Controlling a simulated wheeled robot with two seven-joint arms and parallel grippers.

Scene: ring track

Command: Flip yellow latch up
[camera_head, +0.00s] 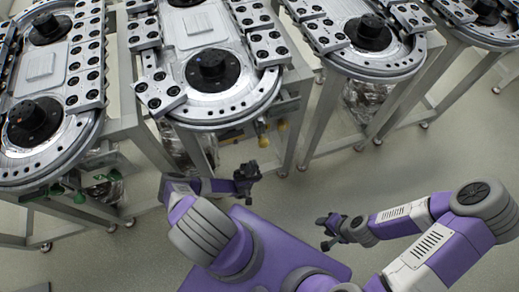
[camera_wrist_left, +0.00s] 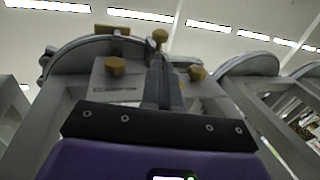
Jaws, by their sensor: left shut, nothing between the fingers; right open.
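Several small yellow pieces sit under the front rim of the middle ring track (camera_head: 225,108). One is a yellow knob (camera_head: 264,141). In the left wrist view there are a knob on the left (camera_wrist_left: 115,66), one above the fingers (camera_wrist_left: 160,36), one on the right (camera_wrist_left: 197,72) and a flat yellow piece (camera_wrist_left: 112,30) at the rim. I cannot tell which is the latch. My left gripper (camera_head: 246,178) is shut and empty, below and in front of the knobs; its fingers (camera_wrist_left: 160,70) point toward them. My right gripper (camera_head: 328,228) is open and empty, over the floor.
Other ring tracks stand at the left (camera_head: 67,158) and right (camera_head: 398,66) on metal frames. Table legs (camera_head: 290,135) stand beside the knobs. A green part (camera_head: 80,197) hangs under the left track. The floor (camera_head: 400,165) at the right is clear.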

